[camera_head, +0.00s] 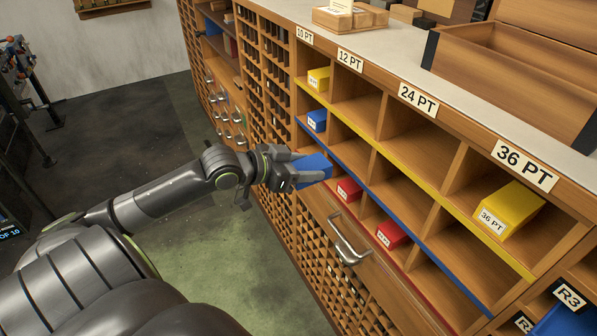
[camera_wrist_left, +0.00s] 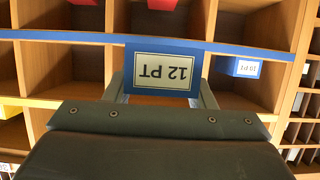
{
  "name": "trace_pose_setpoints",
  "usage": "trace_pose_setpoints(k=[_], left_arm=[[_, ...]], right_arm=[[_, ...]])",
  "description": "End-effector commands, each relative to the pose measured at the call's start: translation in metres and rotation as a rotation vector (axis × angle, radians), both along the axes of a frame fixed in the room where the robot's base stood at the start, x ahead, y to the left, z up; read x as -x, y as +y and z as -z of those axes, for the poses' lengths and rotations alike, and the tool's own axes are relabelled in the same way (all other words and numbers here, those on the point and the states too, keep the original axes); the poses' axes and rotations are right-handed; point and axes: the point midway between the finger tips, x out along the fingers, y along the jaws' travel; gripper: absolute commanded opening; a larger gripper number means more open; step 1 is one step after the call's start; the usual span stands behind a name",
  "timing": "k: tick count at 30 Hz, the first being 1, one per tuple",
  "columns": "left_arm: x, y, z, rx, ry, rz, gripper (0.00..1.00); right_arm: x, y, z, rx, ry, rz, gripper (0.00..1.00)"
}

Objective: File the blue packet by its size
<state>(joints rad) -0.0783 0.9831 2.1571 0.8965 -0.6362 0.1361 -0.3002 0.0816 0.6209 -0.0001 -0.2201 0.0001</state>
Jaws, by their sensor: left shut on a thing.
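My left gripper (camera_head: 292,174) is shut on the blue packet (camera_head: 314,168). The packet shows in the left wrist view (camera_wrist_left: 163,70) with a "12 PT" label, upside down in that picture. It is held in front of the shelf cabinet (camera_head: 493,247), which has columns marked 10 PT (camera_head: 304,35), 12 PT (camera_head: 350,59), 24 PT (camera_head: 418,100) and 36 PT (camera_head: 525,164). A yellow, a blue and a red strip edge the rows. Another blue packet, labelled 10 PT (camera_wrist_left: 243,67), sits in the blue row of the 10 PT column (camera_head: 316,120). My right gripper is not in view.
Yellow packets sit in the 10 PT (camera_head: 319,79) and 36 PT (camera_head: 510,208) columns of the top row. Two red packets (camera_head: 349,190) (camera_head: 392,234) lie in the red row. A drawer handle (camera_head: 348,240) juts out below. Wooden trays (camera_head: 505,70) stand on top.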

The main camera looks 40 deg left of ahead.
Motion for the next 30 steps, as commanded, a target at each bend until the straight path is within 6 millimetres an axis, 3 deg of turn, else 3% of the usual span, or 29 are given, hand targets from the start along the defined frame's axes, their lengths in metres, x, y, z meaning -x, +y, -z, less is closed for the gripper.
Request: trace_pose_setpoints(k=[3, 13, 30], left_arm=[[-0.011, -0.006, 0.001, 0.003, -0.009, 0.004, 0.00], [-0.032, -0.014, -0.001, 0.000, -0.007, 0.002, 0.00], [-0.036, -0.016, -0.002, 0.000, -0.004, 0.003, 0.00]], right_arm=[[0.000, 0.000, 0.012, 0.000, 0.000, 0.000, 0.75], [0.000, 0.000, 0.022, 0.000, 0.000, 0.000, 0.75], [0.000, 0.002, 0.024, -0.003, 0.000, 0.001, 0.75]])
